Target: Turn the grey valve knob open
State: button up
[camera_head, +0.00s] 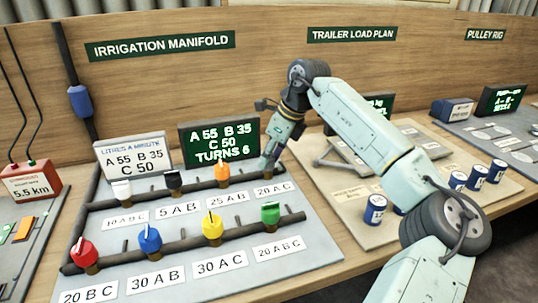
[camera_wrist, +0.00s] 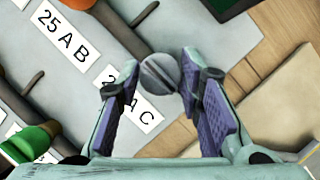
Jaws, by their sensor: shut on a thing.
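The grey valve knob (camera_wrist: 160,73) is round with a slanting line across its top. In the wrist view it sits between the two fingertips of my gripper (camera_wrist: 161,68). My gripper is shut on it, a finger on each side. The knob is beside the label 20 A C (camera_wrist: 128,103), at the right end of the upper pipe. The green screen (camera_head: 219,142) behind reads A 55 B 35, C 50, TURNS 6.
Beside it on the upper pipe is an orange knob (camera_head: 222,171), then black (camera_head: 173,180) and white (camera_head: 121,189) ones. A lower pipe bears red (camera_head: 83,250), blue (camera_head: 150,239), yellow (camera_head: 212,226) and green (camera_head: 270,212) knobs. A white sign (camera_head: 133,160) stands behind.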

jog(key=o, duration=1.2)
jog(key=shift+c, duration=0.2)
jog(key=v, duration=1.2)
jog(key=shift+s+a, duration=0.1)
